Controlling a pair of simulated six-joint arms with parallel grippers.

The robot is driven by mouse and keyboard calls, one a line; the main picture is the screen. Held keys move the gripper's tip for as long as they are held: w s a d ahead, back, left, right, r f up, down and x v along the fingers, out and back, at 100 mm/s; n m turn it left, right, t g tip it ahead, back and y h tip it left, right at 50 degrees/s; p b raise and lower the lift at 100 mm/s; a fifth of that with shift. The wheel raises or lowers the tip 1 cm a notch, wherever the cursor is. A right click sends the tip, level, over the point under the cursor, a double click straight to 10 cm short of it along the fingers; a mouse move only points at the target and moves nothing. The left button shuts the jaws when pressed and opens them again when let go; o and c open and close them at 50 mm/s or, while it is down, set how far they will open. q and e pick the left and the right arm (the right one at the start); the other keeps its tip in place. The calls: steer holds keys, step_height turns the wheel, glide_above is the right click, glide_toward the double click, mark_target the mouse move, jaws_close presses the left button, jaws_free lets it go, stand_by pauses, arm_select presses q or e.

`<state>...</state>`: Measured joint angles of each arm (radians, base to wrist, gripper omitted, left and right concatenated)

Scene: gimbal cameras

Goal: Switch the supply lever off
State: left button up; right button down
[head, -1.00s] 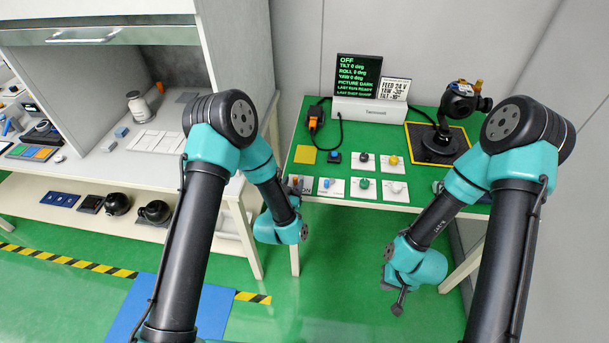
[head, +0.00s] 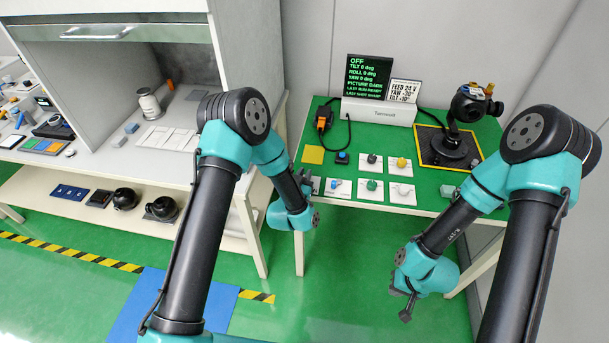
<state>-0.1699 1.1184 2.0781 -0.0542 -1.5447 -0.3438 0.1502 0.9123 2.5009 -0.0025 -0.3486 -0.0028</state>
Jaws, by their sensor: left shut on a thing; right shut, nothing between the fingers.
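The supply lever's plate (head: 316,186) is at the left end of the front row on the green table, mostly covered by my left gripper. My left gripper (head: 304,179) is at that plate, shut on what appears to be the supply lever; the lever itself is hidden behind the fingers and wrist. The black screen (head: 369,76) at the back reads OFF at the top, with tilt, roll and yaw at 0 deg and the picture dark. My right gripper (head: 406,306) is shut and empty, hanging in front of the table, apart from everything.
Other white plates carry a blue knob (head: 336,182), a green knob (head: 372,185), a yellow knob (head: 401,162) and more controls close by. A black gimbal camera (head: 468,105) stands on a yellow-edged mat at the right. A workbench (head: 150,172) stands at the left.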

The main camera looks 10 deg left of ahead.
arm_select(q)
jaws_close()
steer(key=shift+a, duration=0.1)
steer(key=shift+m+g+h, duration=0.3)
steer(key=shift+m+h, duration=0.4)
steer(key=shift+h, duration=0.3)
steer(key=shift+w, duration=0.1)
steer(key=o, duration=0.6)
jaws_free()
